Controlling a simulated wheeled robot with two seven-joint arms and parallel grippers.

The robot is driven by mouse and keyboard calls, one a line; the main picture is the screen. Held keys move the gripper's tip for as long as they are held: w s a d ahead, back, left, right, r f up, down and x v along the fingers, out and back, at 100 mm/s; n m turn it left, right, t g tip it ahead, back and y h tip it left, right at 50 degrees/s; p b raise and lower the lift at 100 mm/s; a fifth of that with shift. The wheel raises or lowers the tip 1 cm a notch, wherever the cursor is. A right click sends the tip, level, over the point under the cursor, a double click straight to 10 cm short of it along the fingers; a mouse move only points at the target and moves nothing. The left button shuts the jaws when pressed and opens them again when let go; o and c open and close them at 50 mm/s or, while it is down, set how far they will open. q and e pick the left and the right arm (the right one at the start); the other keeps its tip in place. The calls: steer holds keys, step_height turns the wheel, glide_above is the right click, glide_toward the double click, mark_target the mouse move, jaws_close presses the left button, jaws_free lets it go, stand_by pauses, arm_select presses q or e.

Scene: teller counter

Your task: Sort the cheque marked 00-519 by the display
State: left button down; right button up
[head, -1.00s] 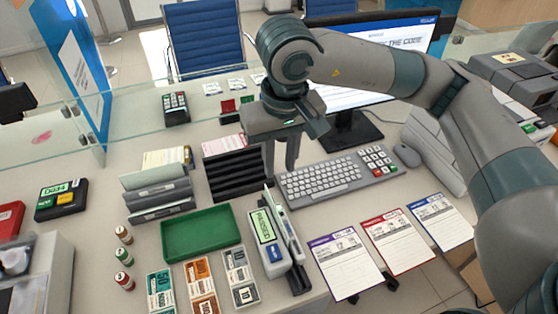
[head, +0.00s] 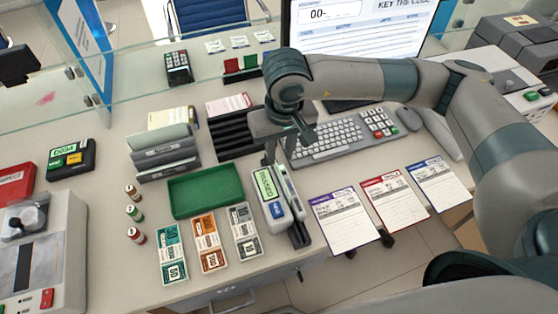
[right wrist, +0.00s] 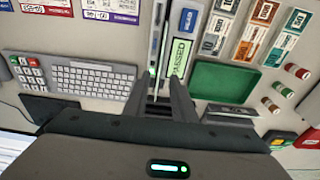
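The cheque scanner (head: 277,209) stands at the counter's front, with a green display that appears to read PASSED in the right wrist view (right wrist: 181,57). A thin pale upright edge (right wrist: 158,38) shows in the slot beside it; I cannot tell whether this is a cheque. My right gripper (head: 270,158) points down at the scanner's far end. The monitor (head: 350,42) shows "00-" and "KEY THE CODE". I cannot make out 00-519 on any paper. My left gripper is not in view.
The keyboard (head: 325,140) and number keypad (head: 379,123) lie right of the gripper. The green tray (head: 205,191), black rack (head: 233,137) and grey trays (head: 163,158) stand left. Purple-, red- (head: 395,202) and blue-headed sheets lie at the front right.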

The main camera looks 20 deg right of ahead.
mark_target(278, 168)
steer(key=f, duration=0.1)
steer(key=f+p, duration=0.1)
steer(key=f, duration=0.2)
steer(key=shift+w+f, duration=0.3)
steer(key=shift+f, duration=0.1)
steer(key=shift+w+f+p, duration=0.1)
steer(key=shift+f+p, duration=0.2)
steer(key=shift+f, duration=0.5)
jaws_close()
steer(key=shift+r, duration=0.25)
step_height(278, 168, up, 11)
steer(key=p, duration=0.2)
steer(key=shift+p, duration=0.35)
stand_by(1.1)
stand_by(0.4)
